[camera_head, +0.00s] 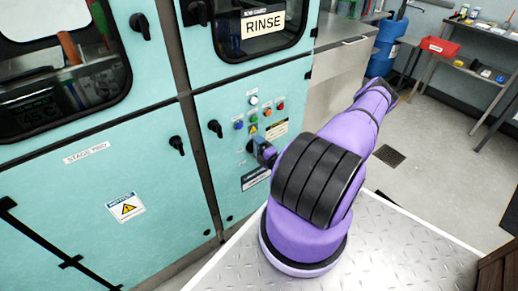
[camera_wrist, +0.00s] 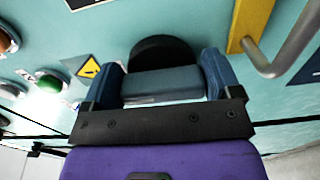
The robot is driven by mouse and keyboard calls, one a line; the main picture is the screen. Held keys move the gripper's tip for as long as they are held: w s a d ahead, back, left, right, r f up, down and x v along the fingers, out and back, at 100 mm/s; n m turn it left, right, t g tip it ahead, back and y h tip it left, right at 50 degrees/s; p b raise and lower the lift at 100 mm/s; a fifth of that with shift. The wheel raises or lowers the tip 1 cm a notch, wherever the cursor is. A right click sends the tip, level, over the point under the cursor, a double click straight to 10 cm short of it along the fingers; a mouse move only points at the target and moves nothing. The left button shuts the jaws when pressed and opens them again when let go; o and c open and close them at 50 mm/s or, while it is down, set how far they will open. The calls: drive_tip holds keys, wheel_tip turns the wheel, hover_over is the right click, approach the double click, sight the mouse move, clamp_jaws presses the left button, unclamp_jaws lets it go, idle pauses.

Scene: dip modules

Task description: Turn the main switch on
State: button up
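The main switch appears to be the round black part (camera_wrist: 160,48) on the teal panel (camera_head: 205,102). In the wrist view it lies just past my gripper (camera_wrist: 162,72), centred between the fingers. The two dark blue fingers stand wide apart. A grey-blue bar (camera_wrist: 163,88) spans the space between them; I cannot tell whether it is the switch's handle or part of my gripper, nor whether the fingers touch the switch. In the head view my gripper (camera_head: 266,152) is at the panel and mostly hides the switch, so its setting cannot be read.
Coloured buttons, among them a green one (camera_wrist: 48,82), and a warning sign (camera_wrist: 88,67) are close by on the left. A yellow bracket (camera_wrist: 250,22) with a bent metal bar is close on the right. A black handle (camera_head: 215,128) is left of the buttons in the head view.

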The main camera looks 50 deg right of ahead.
drive_tip(key=shift+o, duration=1.1)
drive_tip(key=shift+s, duration=0.1)
drive_tip(key=v, duration=1)
drive_tip(key=shift+s, duration=0.3)
drive_tip(key=shift+a, duration=0.1)
